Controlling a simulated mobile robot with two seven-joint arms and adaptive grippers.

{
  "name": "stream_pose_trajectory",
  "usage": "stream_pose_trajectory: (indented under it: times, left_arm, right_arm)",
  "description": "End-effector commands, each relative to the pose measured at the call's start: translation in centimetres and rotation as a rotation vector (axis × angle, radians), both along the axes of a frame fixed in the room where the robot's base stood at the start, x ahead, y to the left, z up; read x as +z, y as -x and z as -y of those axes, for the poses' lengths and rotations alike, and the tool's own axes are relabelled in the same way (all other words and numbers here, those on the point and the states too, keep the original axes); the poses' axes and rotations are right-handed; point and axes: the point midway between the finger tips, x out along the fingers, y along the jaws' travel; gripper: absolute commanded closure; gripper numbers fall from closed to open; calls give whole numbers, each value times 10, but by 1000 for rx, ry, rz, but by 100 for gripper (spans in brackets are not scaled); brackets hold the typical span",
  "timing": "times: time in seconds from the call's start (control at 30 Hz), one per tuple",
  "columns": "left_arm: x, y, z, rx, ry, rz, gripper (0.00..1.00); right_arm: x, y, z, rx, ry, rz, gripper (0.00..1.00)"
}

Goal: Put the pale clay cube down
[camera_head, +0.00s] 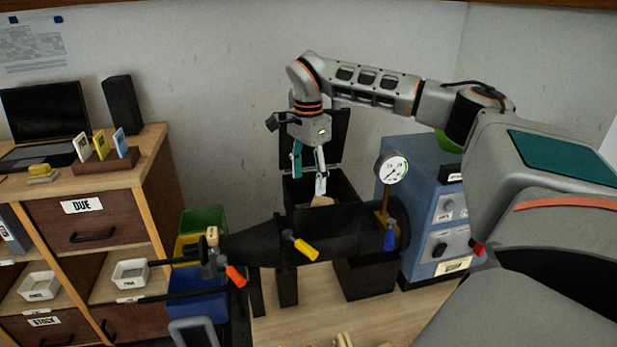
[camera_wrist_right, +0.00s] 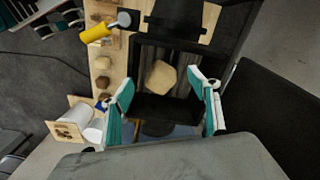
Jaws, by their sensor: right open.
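The pale clay cube (camera_head: 322,201) shows in the head view below my right gripper, inside or at the mouth of an open black box (camera_head: 357,212). In the right wrist view the cube (camera_wrist_right: 161,77) lies over the box's dark interior, tilted in the picture. My right gripper (camera_head: 309,183) points down over the box with its fingers spread. In the wrist view its teal, white-tipped fingers stand on either side of the cube with gaps, not gripping it. The cube's underside is hidden, so its exact support cannot be told. My left gripper is not in view.
A black horizontal cylinder with a yellow handle (camera_head: 306,250) stands in front of the box. A dial gauge (camera_head: 391,168) and a blue cabinet (camera_head: 418,215) are to the right. Coloured bins (camera_head: 203,220) and wooden shelves are left. Several small lumps lie on a wooden strip (camera_wrist_right: 102,45).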

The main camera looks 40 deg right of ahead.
Motion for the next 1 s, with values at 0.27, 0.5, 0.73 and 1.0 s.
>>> stream_pose_trajectory:
  times: [0.27, 0.5, 0.73, 1.0]
  left_arm:
    - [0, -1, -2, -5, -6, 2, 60]
    - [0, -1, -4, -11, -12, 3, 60]
    - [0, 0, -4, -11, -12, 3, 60]
    - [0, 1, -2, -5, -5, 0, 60]
  right_arm:
    - [34, -2, 0, -1, 0, 6, 39]
    - [86, -1, 0, 0, 2, 6, 39]
    - [121, -1, 0, 0, 1, 2, 39]
    - [132, 0, 0, 0, 0, 0, 39]
